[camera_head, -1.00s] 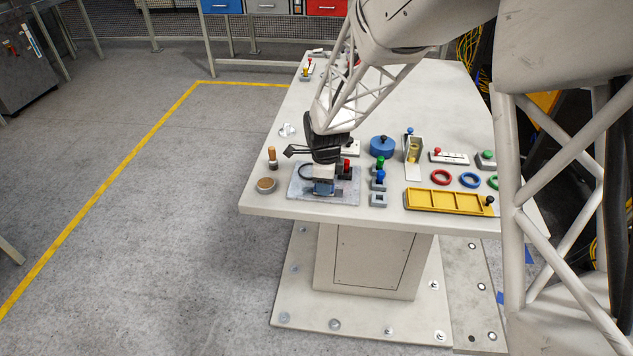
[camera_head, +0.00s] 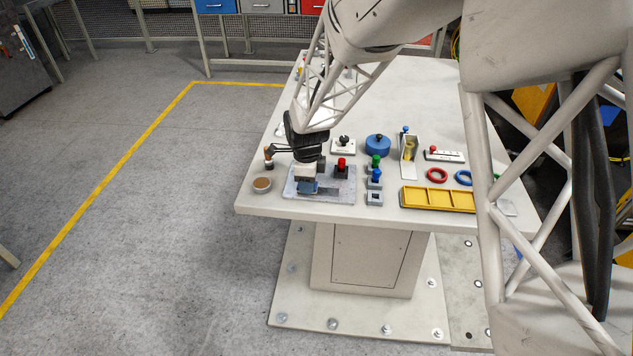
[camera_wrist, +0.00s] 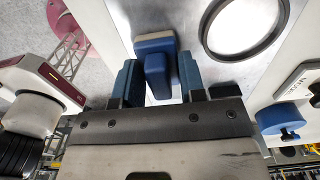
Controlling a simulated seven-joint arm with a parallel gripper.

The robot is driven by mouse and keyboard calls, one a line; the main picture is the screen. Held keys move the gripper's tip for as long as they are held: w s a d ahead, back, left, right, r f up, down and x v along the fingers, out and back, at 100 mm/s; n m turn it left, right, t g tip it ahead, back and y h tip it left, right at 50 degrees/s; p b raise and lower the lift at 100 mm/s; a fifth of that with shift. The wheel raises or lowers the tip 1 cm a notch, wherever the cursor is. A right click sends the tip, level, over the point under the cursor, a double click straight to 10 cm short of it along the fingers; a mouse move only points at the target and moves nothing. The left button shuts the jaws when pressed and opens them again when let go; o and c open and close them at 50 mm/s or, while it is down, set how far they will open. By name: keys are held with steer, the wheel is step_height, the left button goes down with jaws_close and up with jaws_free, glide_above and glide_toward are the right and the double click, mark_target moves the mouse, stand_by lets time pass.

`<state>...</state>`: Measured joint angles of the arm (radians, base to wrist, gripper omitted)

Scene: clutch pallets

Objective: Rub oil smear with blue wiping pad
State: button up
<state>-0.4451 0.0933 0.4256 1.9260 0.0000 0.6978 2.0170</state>
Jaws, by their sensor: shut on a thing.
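My gripper (camera_wrist: 157,82) is shut on the blue wiping pad (camera_wrist: 154,44), with its upright handle between the blue fingertips. In the head view the pad (camera_head: 308,188) is low over the grey metal plate (camera_head: 335,189), near its left front; I cannot tell whether it touches. In the wrist view a black ring outline (camera_wrist: 209,42) around a pale patch lies on the plate, to the right of the pad. I cannot make out an oil smear for certain. My gripper hides part of the plate in the head view.
Left are a brown-topped round pot (camera_head: 262,184) and a wooden-handled tool (camera_head: 268,158). Right are a blue round lidded piece (camera_head: 377,144), a yellow tray (camera_head: 437,200) and a red ring (camera_head: 437,175).

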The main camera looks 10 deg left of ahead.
steer(key=shift+a+r, duration=0.1)
steer(key=shift+a, duration=1.2)
steer(key=shift+d+r, duration=0.1)
steer(key=shift+r, duration=4)
steer(key=shift+f, duration=0.3)
